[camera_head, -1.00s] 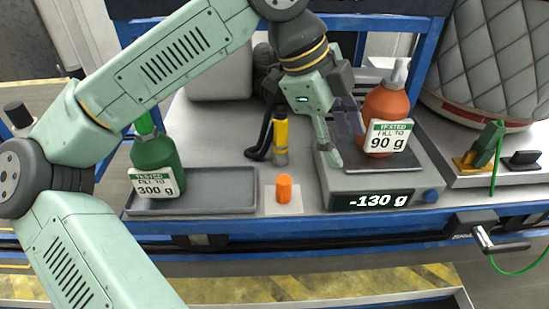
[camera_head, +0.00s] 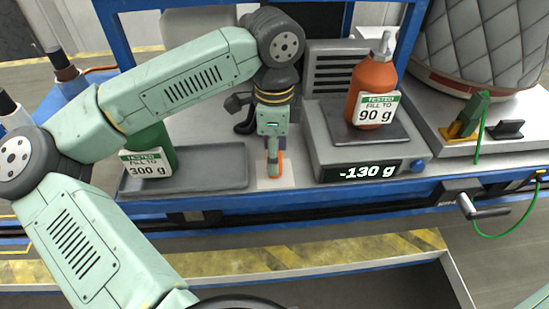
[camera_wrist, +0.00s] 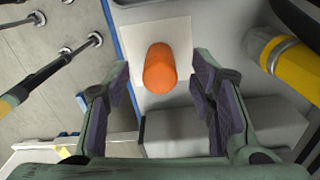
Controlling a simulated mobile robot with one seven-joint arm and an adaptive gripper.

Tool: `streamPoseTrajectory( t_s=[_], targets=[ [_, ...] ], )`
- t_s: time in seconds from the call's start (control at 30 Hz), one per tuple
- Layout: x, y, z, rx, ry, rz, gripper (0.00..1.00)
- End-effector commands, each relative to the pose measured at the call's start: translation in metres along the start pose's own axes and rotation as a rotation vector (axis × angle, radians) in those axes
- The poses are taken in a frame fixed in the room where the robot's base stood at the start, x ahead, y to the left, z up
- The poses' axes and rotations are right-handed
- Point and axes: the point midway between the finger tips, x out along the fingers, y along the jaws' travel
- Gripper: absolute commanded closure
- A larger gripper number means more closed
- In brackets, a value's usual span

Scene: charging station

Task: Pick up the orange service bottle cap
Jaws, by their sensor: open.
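The orange cap (camera_wrist: 160,68) stands on a pale square pad (camera_wrist: 180,32) at the front of the bench. In the wrist view it lies between and a little beyond the fingertips of my gripper (camera_wrist: 162,85), which is open and empty. In the head view my gripper (camera_head: 273,170) points down over the pad. It hides most of the cap there, leaving only an orange edge (camera_head: 280,165) in sight.
The scale (camera_head: 345,160) reading -130 g stands to the right, with an orange bottle (camera_head: 373,88) on it. A grey tray (camera_head: 215,165) and a green bottle (camera_head: 150,150) are to the left. A yellow cylinder (camera_wrist: 295,68) is near my gripper.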

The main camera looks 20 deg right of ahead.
Motion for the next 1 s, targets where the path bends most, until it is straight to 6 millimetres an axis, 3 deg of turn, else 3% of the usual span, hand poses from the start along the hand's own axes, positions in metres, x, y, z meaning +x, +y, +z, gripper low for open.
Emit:
streamPoseTrajectory(
  t_s=[0.2,0.43,1.0],
  targets=[
    [0.020,0.000,0.000,0.001,0.001,0.000,0.50],
    [0.021,0.000,0.000,0.000,0.000,-0.001,0.51],
    [0.021,0.000,0.000,0.000,0.001,0.000,0.89]
  ],
)
